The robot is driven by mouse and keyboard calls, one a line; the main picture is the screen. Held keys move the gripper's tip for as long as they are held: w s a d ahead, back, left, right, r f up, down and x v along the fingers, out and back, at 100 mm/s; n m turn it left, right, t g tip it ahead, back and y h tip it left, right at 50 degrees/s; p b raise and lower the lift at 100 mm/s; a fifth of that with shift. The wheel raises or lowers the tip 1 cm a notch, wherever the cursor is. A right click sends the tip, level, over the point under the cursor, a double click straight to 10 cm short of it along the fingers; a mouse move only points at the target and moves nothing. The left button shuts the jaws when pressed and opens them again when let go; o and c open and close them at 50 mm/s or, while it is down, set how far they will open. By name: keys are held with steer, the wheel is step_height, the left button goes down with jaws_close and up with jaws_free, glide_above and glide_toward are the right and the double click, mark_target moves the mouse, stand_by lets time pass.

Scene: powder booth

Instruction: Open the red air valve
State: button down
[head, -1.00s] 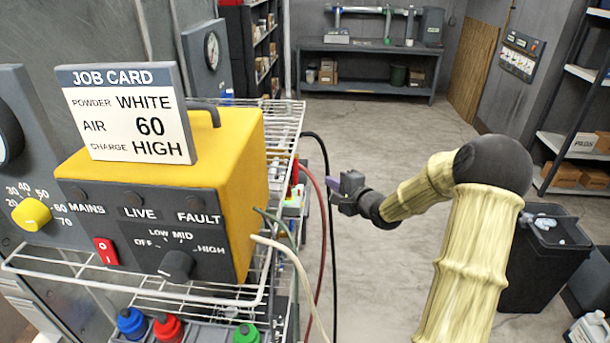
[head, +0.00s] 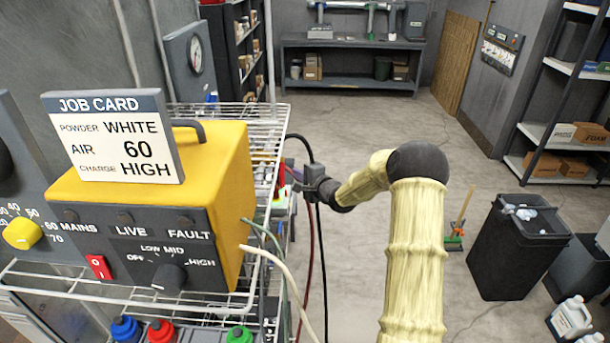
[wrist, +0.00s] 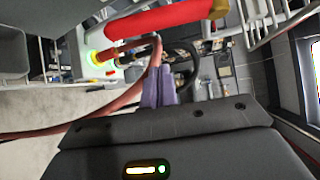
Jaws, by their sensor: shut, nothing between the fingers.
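In the wrist view a thick red bar (wrist: 160,18), which looks like the valve's handle, crosses the top of the picture. It has a brass-coloured end (wrist: 218,9) at the right. My gripper (wrist: 160,74) is shut and empty, its purple fingers together just below the bar in the picture; I cannot tell whether they touch it. In the head view my gripper (head: 294,174) is at the right side of the wire rack (head: 262,285), behind the yellow control box (head: 236,165). The valve is not clearly visible there.
A red hose (wrist: 105,112) passes close beside my fingers in the wrist view. Dark and pale cables hang from the rack. A black bin (head: 500,250) stands at the right. The floor (head: 390,125) beyond my arm is clear.

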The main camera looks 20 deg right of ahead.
steer(key=shift+s+a+r+p, duration=0.2)
steer(key=shift+s+a+p, duration=0.2)
steer(key=shift+s+a, duration=0.3)
steer(key=shift+s+a+r+p, duration=0.2)
steer(key=shift+s+a+p, duration=0.25)
steer(key=shift+a, duration=0.4)
steer(key=shift+s, duration=0.1)
steer(key=shift+a+r, duration=0.1)
